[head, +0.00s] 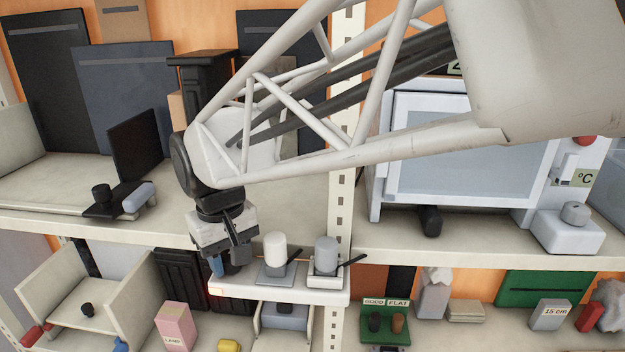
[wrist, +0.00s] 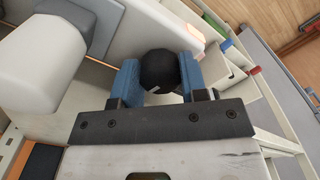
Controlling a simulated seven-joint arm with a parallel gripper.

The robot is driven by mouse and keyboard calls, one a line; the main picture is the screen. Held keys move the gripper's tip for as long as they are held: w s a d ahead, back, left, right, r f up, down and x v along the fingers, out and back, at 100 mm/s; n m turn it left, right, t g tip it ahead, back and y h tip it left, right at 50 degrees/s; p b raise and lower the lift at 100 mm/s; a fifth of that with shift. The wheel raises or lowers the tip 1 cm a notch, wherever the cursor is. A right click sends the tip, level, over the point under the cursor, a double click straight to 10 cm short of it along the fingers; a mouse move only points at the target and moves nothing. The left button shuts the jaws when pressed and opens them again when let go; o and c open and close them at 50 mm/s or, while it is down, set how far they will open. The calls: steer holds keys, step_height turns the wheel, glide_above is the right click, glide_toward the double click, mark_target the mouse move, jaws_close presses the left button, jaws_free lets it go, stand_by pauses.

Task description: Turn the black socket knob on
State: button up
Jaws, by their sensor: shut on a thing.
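The black socket knob (wrist: 158,69) is round and dark, with a small pale mark on its near edge. In the wrist view it sits between the two blue fingers of my gripper (wrist: 159,78), which are shut on it from both sides. In the head view my gripper (head: 229,266) points down at the left end of a white shelf unit (head: 315,292). There the knob is mostly hidden by the fingers and hard to make out. A small orange-red glow (head: 216,292) shows on the unit's front edge, below the gripper.
Two pale cylinders stand on the unit just right of my gripper: a white one (head: 276,250) and a grey one (head: 326,256), with dark levers beside them. A white upright post (head: 340,200) rises behind. A pink box (head: 177,325) stands on the lower left.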

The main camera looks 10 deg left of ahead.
steer(key=m, duration=0.3)
steer(key=shift+m, duration=0.3)
stand_by(0.4)
steer(key=o, duration=0.6)
steer(key=shift+o, duration=0.2)
steer(key=shift+r, duration=3.95)
